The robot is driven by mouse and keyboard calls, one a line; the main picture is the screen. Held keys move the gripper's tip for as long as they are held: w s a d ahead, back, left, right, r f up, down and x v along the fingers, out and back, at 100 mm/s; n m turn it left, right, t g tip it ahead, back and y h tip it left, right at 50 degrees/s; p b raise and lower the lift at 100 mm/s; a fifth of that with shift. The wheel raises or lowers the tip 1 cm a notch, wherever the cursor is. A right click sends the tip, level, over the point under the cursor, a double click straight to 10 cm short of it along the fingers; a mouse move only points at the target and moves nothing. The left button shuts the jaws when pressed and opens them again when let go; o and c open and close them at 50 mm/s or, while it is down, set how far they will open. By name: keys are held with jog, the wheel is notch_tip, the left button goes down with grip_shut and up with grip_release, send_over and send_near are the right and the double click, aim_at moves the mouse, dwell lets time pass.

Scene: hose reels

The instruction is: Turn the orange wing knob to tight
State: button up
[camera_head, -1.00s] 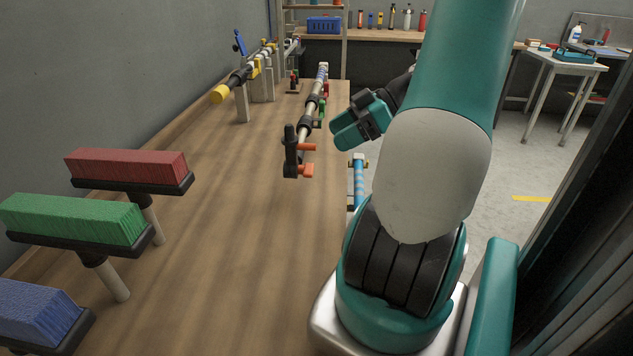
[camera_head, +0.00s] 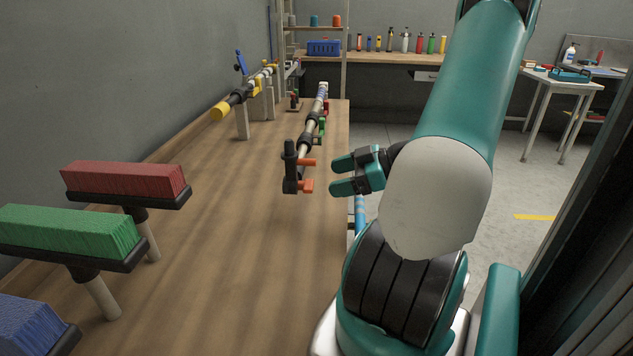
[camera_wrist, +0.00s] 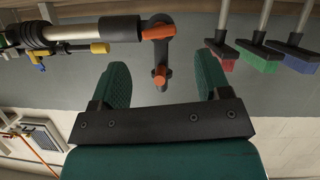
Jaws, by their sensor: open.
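Two orange pieces, the upper (camera_head: 307,162) and the lower (camera_head: 306,186), stick out to the right from a black upright piece (camera_head: 290,168) at the near end of a pole over the bench. I cannot tell which is the wing knob. In the wrist view one orange piece (camera_wrist: 158,33) is at the pole's end and another (camera_wrist: 160,76) is at the end of a black arm. My gripper (camera_head: 341,174) is open and empty just right of them, fingers pointing left. In the wrist view its fingertips (camera_wrist: 163,74) stand either side of the lower orange piece, with clear gaps.
Red (camera_head: 123,180), green (camera_head: 68,230) and blue (camera_head: 33,324) brushes stand at the near left. A yellow-ended pole (camera_head: 222,111) rests on supports farther back. The wooden bench (camera_head: 225,230) is bare in the middle. A blue striped pole (camera_head: 359,214) lies below my gripper.

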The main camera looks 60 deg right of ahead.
aim_at(311, 184)
jog(key=x, duration=0.5)
jog(key=shift+w+a+f, duration=0.15)
jog(key=shift+w, duration=0.1)
jog(key=c, duration=0.9)
